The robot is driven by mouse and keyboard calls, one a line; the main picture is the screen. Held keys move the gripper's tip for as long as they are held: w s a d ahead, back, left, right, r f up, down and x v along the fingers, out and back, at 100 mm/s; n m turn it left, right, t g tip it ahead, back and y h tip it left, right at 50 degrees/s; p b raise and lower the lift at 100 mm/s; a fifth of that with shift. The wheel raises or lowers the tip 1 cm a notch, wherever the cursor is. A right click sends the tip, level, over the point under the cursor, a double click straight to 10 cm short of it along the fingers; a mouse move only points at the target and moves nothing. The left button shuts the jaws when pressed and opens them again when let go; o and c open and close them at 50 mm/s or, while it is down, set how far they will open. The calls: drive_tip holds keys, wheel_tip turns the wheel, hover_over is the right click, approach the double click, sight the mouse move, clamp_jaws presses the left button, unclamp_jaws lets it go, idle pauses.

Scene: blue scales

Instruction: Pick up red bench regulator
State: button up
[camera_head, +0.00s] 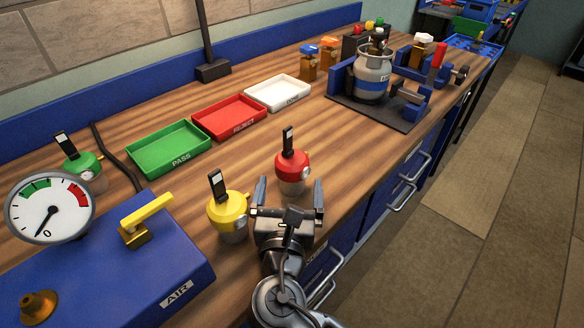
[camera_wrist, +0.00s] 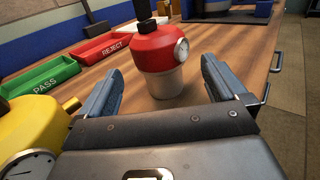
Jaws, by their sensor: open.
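The red bench regulator (camera_head: 292,166) stands upright on the wooden bench, with a red top, a pale metal lower body, a black upright handle and a small dial on its side. In the wrist view the red bench regulator (camera_wrist: 160,58) is ahead of my gripper, centred between the finger directions. My gripper (camera_head: 289,196) is open and empty, just short of the regulator at the bench's front edge. In the wrist view my gripper's fingers (camera_wrist: 163,88) spread to either side and do not touch the regulator.
A yellow regulator (camera_head: 228,212) stands close to the left of my gripper. A green regulator (camera_head: 84,163) and the blue AIR box (camera_head: 120,265) are further left. PASS (camera_head: 168,148), REJECT (camera_head: 229,117) and white (camera_head: 278,92) trays lie behind. A gas canister (camera_head: 373,75) stands at right.

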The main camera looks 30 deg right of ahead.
drive_tip(key=shift+p+x, duration=0.3)
drive_tip(key=shift+x, duration=2.45)
drive_tip(key=shift+c, duration=0.4)
drive_tip(key=c, duration=1.2)
drive_tip(key=shift+c, duration=0.3)
drive_tip(key=shift+r, duration=0.2)
